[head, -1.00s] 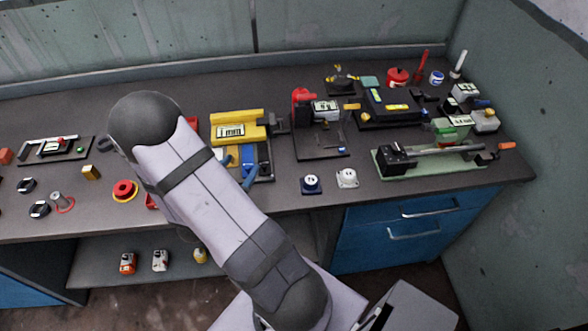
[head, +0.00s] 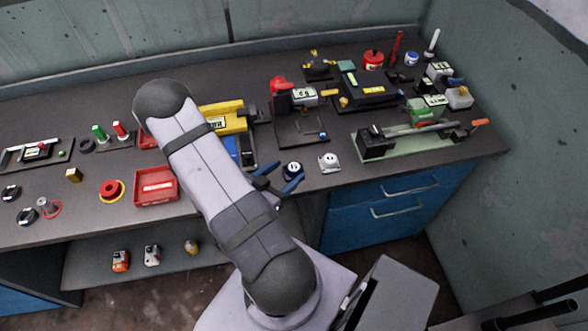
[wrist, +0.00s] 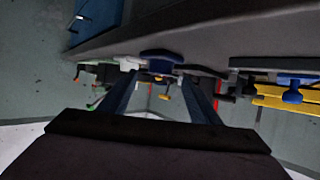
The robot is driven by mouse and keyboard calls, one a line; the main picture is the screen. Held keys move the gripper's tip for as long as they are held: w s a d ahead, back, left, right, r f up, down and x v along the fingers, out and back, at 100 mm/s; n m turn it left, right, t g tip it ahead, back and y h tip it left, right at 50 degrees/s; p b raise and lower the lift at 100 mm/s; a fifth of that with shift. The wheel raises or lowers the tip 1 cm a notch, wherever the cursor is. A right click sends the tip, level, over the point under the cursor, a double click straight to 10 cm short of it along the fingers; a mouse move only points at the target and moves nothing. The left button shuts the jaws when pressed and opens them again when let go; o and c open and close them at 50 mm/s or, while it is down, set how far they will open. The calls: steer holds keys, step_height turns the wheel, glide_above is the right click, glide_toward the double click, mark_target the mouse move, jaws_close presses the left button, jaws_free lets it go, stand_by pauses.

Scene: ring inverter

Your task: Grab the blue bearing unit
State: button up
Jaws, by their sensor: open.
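The blue bearing unit (head: 292,169) sits upright near the front edge of the dark bench in the head view, a small blue base with a pale round top. My gripper (head: 283,177) is open and low at that edge, its blue fingers just in front of the unit. In the wrist view, the blue unit (wrist: 160,57) lies ahead, centred between the open fingertips of my gripper (wrist: 162,75). I see no contact; the exact gap cannot be told.
A white bearing unit (head: 329,162) stands close to the right of the blue one. A green-based fixture (head: 400,148) is farther right. A red tray (head: 156,187) and a yellow device (head: 222,116) lie to the left. The bench edge (head: 420,170) is close below my fingers.

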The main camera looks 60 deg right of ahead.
mark_target(293, 168)
steer(key=shift+s+d+f+p, duration=0.1)
steer(key=shift+d+f+p, duration=0.1)
steer(key=shift+d+p, duration=0.3)
steer(key=shift+f+p+x, duration=0.2)
steer(key=shift+p+x, duration=0.55)
steer(key=shift+x, duration=1.3)
steer(key=shift+a, duration=0.15)
jaws_close()
steer(key=shift+r, duration=0.1)
steer(key=shift+r+b, duration=0.7)
steer(key=shift+r, duration=4.25)
